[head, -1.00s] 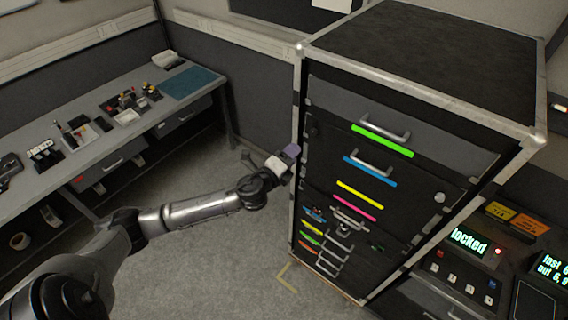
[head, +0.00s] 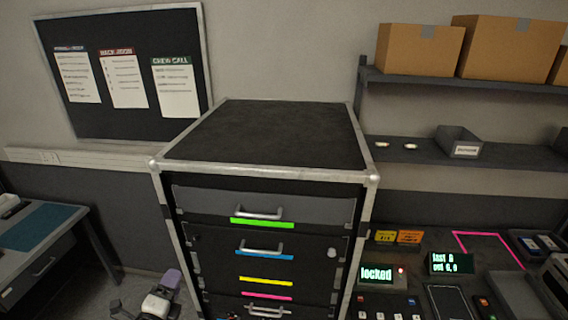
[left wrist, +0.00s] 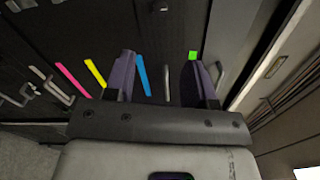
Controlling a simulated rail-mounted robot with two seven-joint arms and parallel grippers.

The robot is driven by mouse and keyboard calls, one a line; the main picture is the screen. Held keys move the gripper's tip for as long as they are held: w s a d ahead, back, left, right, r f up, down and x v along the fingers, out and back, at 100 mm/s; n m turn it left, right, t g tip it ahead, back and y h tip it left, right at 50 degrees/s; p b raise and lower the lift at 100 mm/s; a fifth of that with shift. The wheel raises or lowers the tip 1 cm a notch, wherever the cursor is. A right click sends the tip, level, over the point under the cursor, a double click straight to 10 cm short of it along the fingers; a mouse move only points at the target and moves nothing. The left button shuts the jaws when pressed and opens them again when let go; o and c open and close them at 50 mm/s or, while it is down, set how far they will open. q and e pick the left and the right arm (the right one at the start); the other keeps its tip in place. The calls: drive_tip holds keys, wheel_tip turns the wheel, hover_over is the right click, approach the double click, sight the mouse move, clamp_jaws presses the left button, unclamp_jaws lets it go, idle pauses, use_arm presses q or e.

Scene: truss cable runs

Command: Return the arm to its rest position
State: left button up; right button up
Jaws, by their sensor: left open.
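My left gripper (head: 171,280) shows at the bottom left of the head view, beside the left edge of the black drawer cabinet (head: 180,250). Only its pale body and a purple finger show there; most of the arm is out of the picture. In the left wrist view the two purple fingers of the left gripper (left wrist: 160,80) stand apart with nothing between them. They point towards the drawer fronts, and I cannot tell the exact distance. My right gripper is in neither view.
The cabinet's drawers look closed, with a green strip (head: 262,223) and a blue strip (head: 264,256) on the upper ones. A workbench (head: 40,250) stands left. A console with a "locked" display (head: 376,274) and shelves with cardboard boxes (head: 420,48) are right.

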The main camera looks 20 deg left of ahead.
use_arm(q)
drive_tip(key=s+a+f+n+g+y, duration=0.15)
drive_tip(key=s+n+g+y, duration=0.4)
drive_tip(key=n, duration=0.65)
drive_tip(key=s+d+f+n+g+h+p, duration=0.2)
drive_tip(key=s+d+f+g+h+p, duration=0.1)
drive_tip(key=s+d, duration=0.6)
drive_tip(key=s+d+f+n+g+h+p, duration=0.3)
drive_tip(key=s+d, duration=0.6)
drive_tip(key=s, duration=0.7)
wheel_tip(320, 180, down, 2)
drive_tip(key=g+h, duration=0.2)
drive_tip(key=shift+s+d+f+n+g, duration=0.2)
drive_tip(key=shift+d+n+g, duration=0.1)
drive_tip(key=shift+d+g, duration=0.05)
